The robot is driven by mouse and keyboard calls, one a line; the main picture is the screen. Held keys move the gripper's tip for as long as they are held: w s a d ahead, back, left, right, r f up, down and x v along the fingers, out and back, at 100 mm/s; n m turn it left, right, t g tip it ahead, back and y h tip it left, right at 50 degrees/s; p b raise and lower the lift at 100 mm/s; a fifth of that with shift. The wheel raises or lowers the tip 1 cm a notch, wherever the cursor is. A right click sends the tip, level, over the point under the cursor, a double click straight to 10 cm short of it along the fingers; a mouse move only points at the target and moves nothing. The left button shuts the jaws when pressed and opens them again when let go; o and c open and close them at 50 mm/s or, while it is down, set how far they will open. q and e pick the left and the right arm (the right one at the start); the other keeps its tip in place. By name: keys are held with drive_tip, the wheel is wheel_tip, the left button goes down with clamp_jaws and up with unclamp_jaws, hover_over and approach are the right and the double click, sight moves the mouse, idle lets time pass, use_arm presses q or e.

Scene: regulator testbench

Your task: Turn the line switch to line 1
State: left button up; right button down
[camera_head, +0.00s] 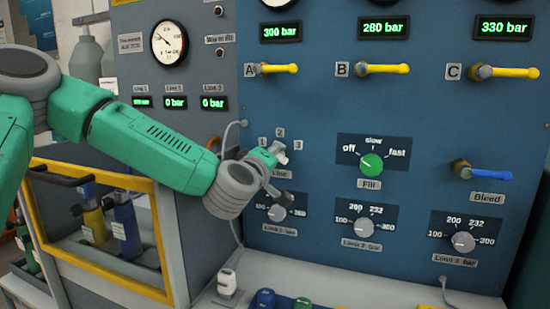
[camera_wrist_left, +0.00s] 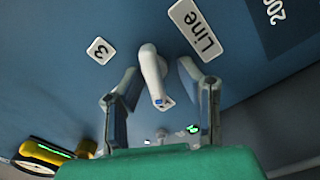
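The line switch, a light grey lever knob (camera_head: 279,152), sits on the blue panel among the plates 1, 2 and 3, above the "Line" label. The wrist view shows the knob (camera_wrist_left: 152,75) with a small blue mark at one end, near the "3" plate (camera_wrist_left: 100,50) and the "Line" plate (camera_wrist_left: 194,28). In the wrist view the left gripper (camera_wrist_left: 157,88) is open, one finger each side of the knob, with gaps visible. My right gripper is out of view.
The green Fill knob (camera_head: 371,163) is to the right, with grey limit knobs (camera_head: 277,212) below. Yellow valve handles (camera_head: 385,69) project above and a blue Bleed handle (camera_head: 487,173) at right. A hose (camera_head: 229,132) runs down behind my forearm.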

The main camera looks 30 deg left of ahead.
use_arm(q)
drive_tip(key=shift+s+r, duration=0.1)
drive_tip(key=v, duration=0.7)
drive_tip(key=shift+s, duration=0.15)
drive_tip(key=shift+f, duration=0.2)
